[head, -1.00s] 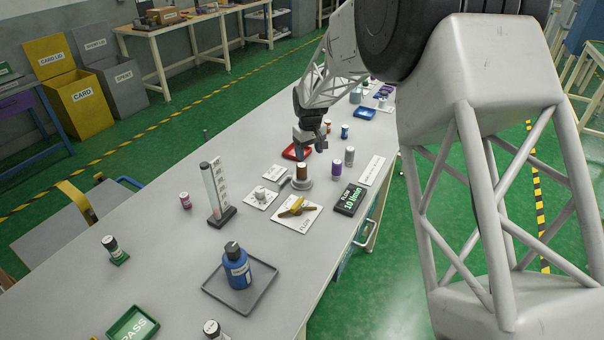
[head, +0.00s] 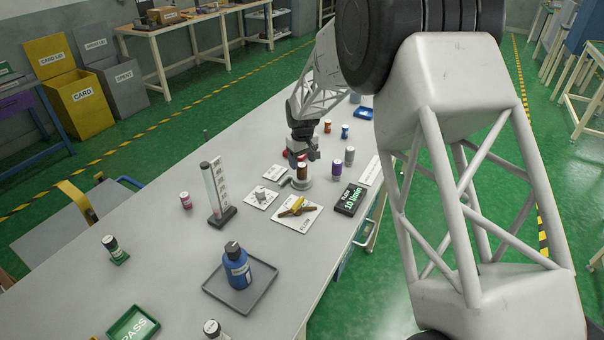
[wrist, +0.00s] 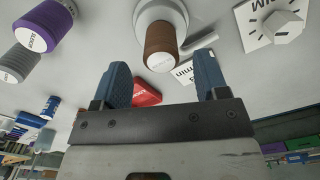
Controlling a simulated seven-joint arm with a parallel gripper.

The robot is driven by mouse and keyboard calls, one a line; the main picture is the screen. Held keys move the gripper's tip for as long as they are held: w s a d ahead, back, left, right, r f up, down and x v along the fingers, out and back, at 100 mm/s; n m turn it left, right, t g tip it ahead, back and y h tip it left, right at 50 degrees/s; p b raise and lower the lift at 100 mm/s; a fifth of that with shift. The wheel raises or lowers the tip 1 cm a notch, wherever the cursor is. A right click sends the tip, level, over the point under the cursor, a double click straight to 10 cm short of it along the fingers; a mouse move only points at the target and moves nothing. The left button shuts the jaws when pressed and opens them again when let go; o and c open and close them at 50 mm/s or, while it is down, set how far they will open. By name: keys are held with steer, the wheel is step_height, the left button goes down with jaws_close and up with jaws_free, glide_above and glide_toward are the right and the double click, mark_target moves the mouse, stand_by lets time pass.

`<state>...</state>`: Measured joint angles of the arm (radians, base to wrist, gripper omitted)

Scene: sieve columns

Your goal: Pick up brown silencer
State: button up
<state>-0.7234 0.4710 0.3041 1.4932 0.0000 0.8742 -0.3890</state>
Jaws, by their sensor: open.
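The brown silencer (head: 302,170) is a brown cylinder standing upright on a pale round base (head: 302,184) on the bench. In the wrist view the brown silencer (wrist: 161,42) shows its round labelled end, with the base (wrist: 160,10) behind it. My gripper (head: 303,154) is just behind and above the silencer in the head view. In the wrist view my gripper (wrist: 163,78) is open and empty, its blue-grey fingers spread apart. The silencer lies beyond the fingertips, roughly centred on the gap between them.
A purple cylinder (head: 336,167) and a grey cylinder (head: 350,156) stand to the right. A yellow-handled valve (head: 296,206) and a flow display (head: 349,199) are in front. A tall tube gauge (head: 213,190) stands left.

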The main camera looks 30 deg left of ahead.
mark_target(302, 165)
stand_by(0.3)
steer(key=shift+f, duration=2.6)
steer(key=c, duration=1)
steer(key=shift+r, duration=0.15)
steer(key=shift+r, duration=1.45)
steer(key=shift+s+d+r, duration=0.15)
steer(key=shift+s+r, duration=0.05)
steer(key=s+d, duration=0.3)
steer(key=s, duration=0.1)
steer(key=s+d+r, duration=0.1)
steer(key=s+d, duration=0.6)
steer(key=shift+s+r, duration=0.2)
steer(key=shift+s, duration=0.15)
